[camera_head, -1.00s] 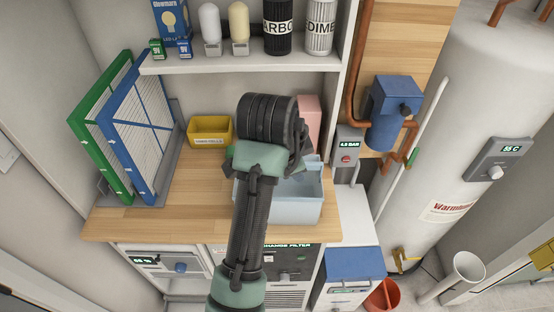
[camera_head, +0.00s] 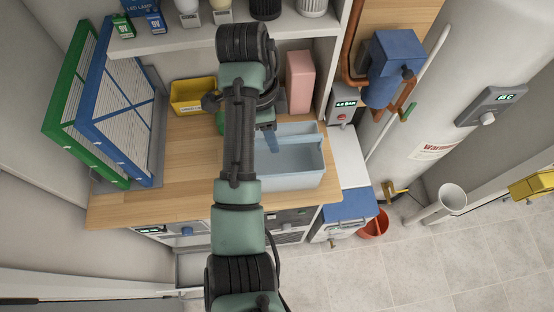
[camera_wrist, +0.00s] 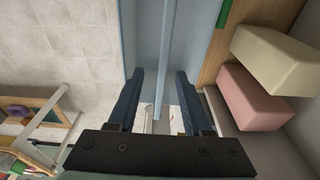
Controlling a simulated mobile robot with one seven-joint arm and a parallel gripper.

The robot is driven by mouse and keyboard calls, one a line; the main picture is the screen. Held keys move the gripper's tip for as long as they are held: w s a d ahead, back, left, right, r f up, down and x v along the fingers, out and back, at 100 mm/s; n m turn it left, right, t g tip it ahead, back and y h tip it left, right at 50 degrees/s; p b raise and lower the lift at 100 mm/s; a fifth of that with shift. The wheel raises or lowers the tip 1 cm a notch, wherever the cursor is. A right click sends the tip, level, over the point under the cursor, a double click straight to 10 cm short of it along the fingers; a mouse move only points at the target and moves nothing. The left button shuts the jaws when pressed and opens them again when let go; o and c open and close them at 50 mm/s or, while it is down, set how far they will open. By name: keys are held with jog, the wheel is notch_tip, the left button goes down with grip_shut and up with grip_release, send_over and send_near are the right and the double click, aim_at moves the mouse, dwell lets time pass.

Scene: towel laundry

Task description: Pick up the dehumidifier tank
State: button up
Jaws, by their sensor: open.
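The dehumidifier tank, a light-blue open tub (camera_head: 292,182), sits on the wooden counter near its front right edge. A narrow light-blue bar runs across its top. In the wrist view the tank (camera_wrist: 146,32) lies beyond my fingers. My gripper (camera_wrist: 160,88) is open, with one dark blue finger on each side of the bar and visible gaps between. In the head view one blue finger of my gripper (camera_head: 272,142) shows over the tank's back left part. My arm hides the tank's left side. Whether the fingertips reach below the bar's level I cannot tell.
A pink box (camera_head: 300,82) stands behind the tank, and a yellow bin (camera_head: 187,96) is at the back left. Green- and blue-framed filters (camera_head: 118,110) stand at the left. A shelf (camera_head: 190,42) overhangs the back. The counter's left middle (camera_head: 185,150) is clear.

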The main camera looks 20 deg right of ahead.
aim_at(279, 143)
jog(key=shift+w+d+f+b, duration=0.1)
jog(key=shift+f+b, duration=0.2)
jog(key=shift+f, duration=0.6)
jog(key=shift+s+d+f, duration=0.2)
jog(key=shift+s+f, duration=0.05)
jog(key=shift+f, duration=0.05)
jog(key=f+p, duration=0.1)
jog(key=f, duration=0.1)
jog(key=d+f, duration=0.1)
jog(key=f, duration=0.1)
jog(key=shift+f+p, duration=0.15)
jog(key=shift+p, duration=0.2)
jog(key=shift+c, duration=0.2)
grip_shut()
jog(key=shift+w, duration=0.1)
